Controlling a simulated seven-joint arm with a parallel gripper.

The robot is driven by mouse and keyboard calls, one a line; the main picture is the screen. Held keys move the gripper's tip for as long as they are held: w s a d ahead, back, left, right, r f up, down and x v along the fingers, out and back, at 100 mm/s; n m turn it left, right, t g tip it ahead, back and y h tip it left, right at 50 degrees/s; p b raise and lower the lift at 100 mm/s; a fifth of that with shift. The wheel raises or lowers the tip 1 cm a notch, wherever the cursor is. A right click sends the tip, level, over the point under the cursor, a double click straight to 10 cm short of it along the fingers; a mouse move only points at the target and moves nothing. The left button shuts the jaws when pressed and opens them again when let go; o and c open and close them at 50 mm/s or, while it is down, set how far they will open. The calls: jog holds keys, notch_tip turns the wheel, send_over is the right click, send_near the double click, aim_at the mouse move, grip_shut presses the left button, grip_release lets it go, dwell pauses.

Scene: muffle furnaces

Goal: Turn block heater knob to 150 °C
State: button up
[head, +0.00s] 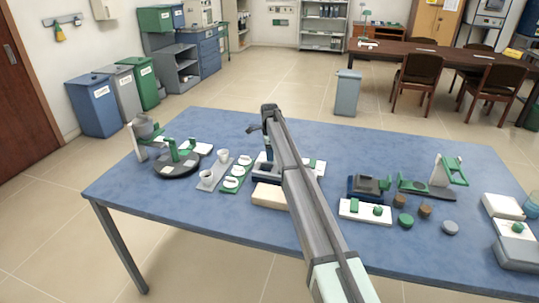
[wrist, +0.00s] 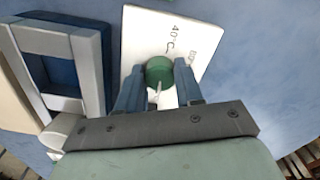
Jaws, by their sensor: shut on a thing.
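The block heater's knob (wrist: 159,73) is a round green dial with a pale pointer line, in the wrist view. It sits on a white panel (wrist: 145,30) printed with "40°C" and other lettering that is partly cut off. My gripper (wrist: 160,88) is shut on the knob, with one blue finger on each side. The pointer line runs toward the bottom of the wrist view, away from the "40°C" print. In the head view my arm hides the knob and part of the heater; a bit of the white panel (head: 316,167) shows right of the arm.
A blue and grey block with a square opening (wrist: 60,65) stands left of the panel. Another device with a white panel (head: 365,211) and several small round pieces lie right. The back table edge is clear.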

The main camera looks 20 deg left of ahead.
jog(key=o, duration=1)
jog(key=shift+o, duration=0.2)
jog(key=shift+r, duration=0.1)
notch_tip(320, 180, up, 14)
jog(key=shift+f, duration=0.2)
